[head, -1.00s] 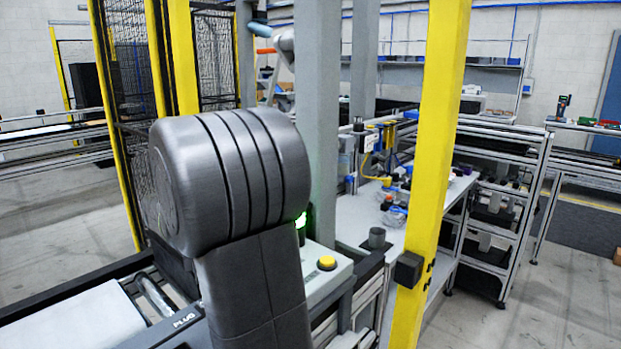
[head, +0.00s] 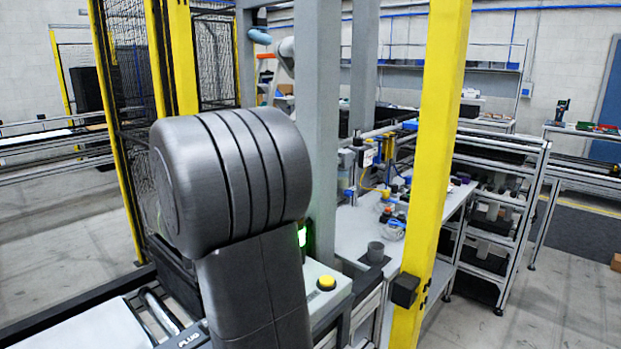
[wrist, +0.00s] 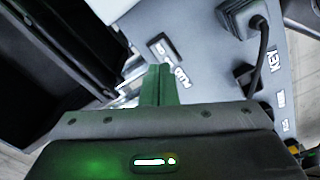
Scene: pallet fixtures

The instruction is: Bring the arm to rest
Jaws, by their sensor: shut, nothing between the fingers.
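My gripper (wrist: 160,84) shows in the wrist view with its two fingers together, shut and empty. Below the fingers is the dark gripper body with a green glow on it. The fingers point at a grey panel (wrist: 205,62) with printed labels, a black connector and a cable. I cannot tell how far the fingertips are from the panel. In the head view a large dark grey arm link of mine fills the left middle and hides what is behind it; the gripper is not visible there.
A yellow post (head: 432,165) and a grey column (head: 316,120) stand close to the right of my arm. A box with a yellow button (head: 326,283) is beside the arm. A workbench (head: 350,232) and a shelf rack (head: 500,215) stand further right. Open floor (head: 560,300) lies at the far right.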

